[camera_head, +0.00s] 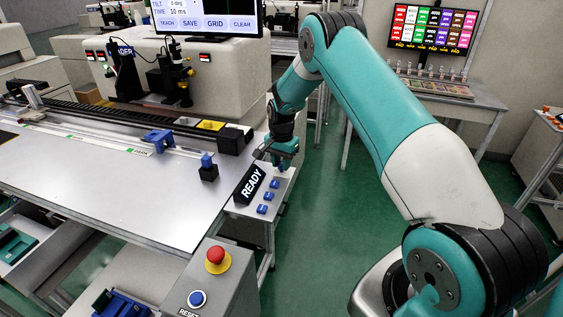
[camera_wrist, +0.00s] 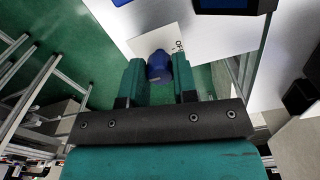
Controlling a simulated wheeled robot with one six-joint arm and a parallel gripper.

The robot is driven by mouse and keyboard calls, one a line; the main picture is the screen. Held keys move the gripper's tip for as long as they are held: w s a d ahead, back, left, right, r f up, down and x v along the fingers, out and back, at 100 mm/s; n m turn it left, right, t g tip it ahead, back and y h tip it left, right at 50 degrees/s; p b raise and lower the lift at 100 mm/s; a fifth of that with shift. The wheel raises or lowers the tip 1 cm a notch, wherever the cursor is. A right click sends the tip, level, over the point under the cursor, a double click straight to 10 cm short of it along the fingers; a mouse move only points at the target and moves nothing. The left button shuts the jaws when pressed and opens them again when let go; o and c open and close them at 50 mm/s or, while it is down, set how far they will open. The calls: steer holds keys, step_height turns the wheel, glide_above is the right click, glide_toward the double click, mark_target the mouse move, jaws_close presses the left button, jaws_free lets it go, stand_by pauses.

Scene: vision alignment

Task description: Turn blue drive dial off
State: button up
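My gripper (camera_head: 284,152) points down over the far end of the small dial panel at the right end of the bench. In the wrist view, the two teal fingers (camera_wrist: 160,78) stand apart with a blue dial (camera_wrist: 158,66) between their tips. The dial nearly fills the gap, and I cannot tell whether the fingers touch it. Part of a dark printed label (camera_wrist: 180,46) shows on the white panel (camera_wrist: 207,40) beside it. In the head view, more blue dials (camera_head: 270,196) stand in a row nearer to me. Which one is the drive dial cannot be read.
A black READY sign (camera_head: 249,185) stands left of the dials. A red emergency button (camera_head: 216,254) and a blue reset button (camera_head: 197,298) are on a grey box in front. The bench top (camera_head: 110,190) is to the left, green floor to the right.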

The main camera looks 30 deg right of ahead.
steer(key=shift+c, duration=1.2)
steer(key=n+b, duration=0.2)
steer(key=n, duration=0.1)
steer(key=shift+f, duration=0.1)
steer(key=n+b, duration=0.3)
steer(key=n, duration=0.2)
steer(key=n+b, duration=0.1)
steer(key=n, duration=0.6)
steer(key=n+b, duration=0.1)
steer(key=n, duration=0.1)
steer(key=shift+d+r+n, duration=0.1)
steer(key=shift+r+n, duration=0.1)
steer(key=shift+n, duration=0.2)
steer(key=o, duration=0.9)
